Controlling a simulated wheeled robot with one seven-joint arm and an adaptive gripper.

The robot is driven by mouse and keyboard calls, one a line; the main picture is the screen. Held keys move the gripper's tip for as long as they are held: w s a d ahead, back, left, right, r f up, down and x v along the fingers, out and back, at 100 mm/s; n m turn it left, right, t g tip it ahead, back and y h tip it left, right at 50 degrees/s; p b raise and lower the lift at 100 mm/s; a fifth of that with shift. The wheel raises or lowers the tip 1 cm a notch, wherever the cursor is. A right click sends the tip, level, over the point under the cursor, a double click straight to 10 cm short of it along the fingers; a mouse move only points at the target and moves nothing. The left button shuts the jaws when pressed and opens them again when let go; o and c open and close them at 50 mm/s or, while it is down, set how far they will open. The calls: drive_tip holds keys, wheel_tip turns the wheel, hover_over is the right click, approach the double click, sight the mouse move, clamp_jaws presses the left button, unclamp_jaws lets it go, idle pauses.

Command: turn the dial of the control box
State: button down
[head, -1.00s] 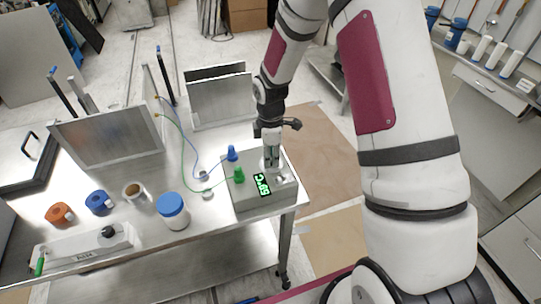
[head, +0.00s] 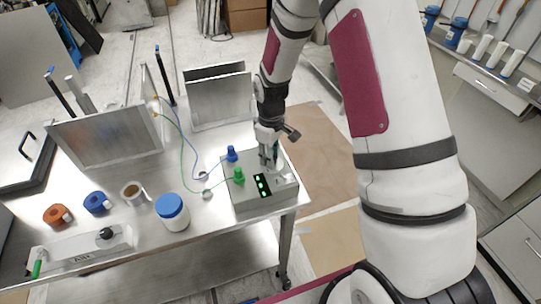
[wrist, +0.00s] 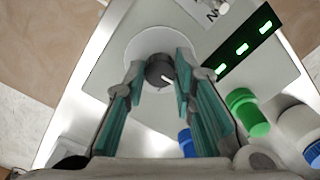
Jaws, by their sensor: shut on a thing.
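The grey control box (head: 245,198) stands at the right end of the steel table. Its display (head: 262,187) shows a row of green dashes, also visible in the wrist view (wrist: 242,50). The dark grey dial (wrist: 159,72) with a white pointer mark sits on a round white plate on top of the box. My gripper (wrist: 159,68) points down at the box, its teal-padded fingers on either side of the dial and closed on it. In the head view my gripper (head: 268,160) largely hides the dial.
Blue (head: 232,154) and green (head: 239,175) plugs with wires stand on the box beside my gripper. Metal plates stand behind.

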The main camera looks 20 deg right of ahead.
drive_tip(key=m, duration=0.5)
drive_tip(key=shift+m, duration=2.4)
drive_tip(key=c, duration=1.3)
unclamp_jaws()
drive_tip(key=shift+c, duration=0.2)
drive_tip(key=shift+r, duration=0.15)
wheel_tip(320, 180, up, 12)
